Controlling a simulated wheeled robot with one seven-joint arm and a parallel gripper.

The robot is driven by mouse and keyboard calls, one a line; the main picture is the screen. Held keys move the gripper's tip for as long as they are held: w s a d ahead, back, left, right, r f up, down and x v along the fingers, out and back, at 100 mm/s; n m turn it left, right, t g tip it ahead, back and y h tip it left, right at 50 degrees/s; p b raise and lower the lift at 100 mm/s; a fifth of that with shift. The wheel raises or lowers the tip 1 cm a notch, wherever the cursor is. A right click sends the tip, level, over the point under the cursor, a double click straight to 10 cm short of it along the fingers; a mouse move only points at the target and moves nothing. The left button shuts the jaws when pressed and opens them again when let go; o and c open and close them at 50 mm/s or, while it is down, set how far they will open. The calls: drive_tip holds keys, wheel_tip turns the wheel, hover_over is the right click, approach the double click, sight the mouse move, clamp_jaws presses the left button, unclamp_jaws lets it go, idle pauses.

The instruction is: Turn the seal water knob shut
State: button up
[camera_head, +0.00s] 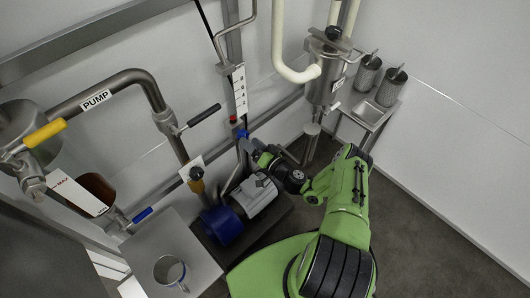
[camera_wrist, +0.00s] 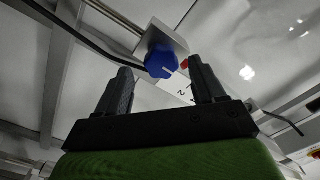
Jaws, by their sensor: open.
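The seal water knob looks like the blue knob (camera_wrist: 162,63) with a white mark line, on a grey block (camera_wrist: 168,37) in the wrist view. It also shows as a small blue spot in the head view (camera_head: 242,134), just beyond the end of my arm. My gripper (camera_wrist: 158,78) is open, with one dark finger to the left of the knob and one to the right. The knob appears near the fingertips, between them in the picture. I cannot tell whether either finger touches it. In the head view the fingers are mostly hidden near the knob.
A numbered white scale plate (camera_head: 240,92) rises above the knob, with a small red part (camera_head: 233,120) beside it. A grey motor (camera_head: 252,194) with a blue end (camera_head: 221,225) lies below my arm. A black-handled valve (camera_head: 203,116) stands left. Floor (camera_head: 415,240) at right is clear.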

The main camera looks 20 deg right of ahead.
drive_tip(key=p+v, duration=0.3)
drive_tip(key=v, duration=1)
drive_tip(key=shift+s, duration=0.2)
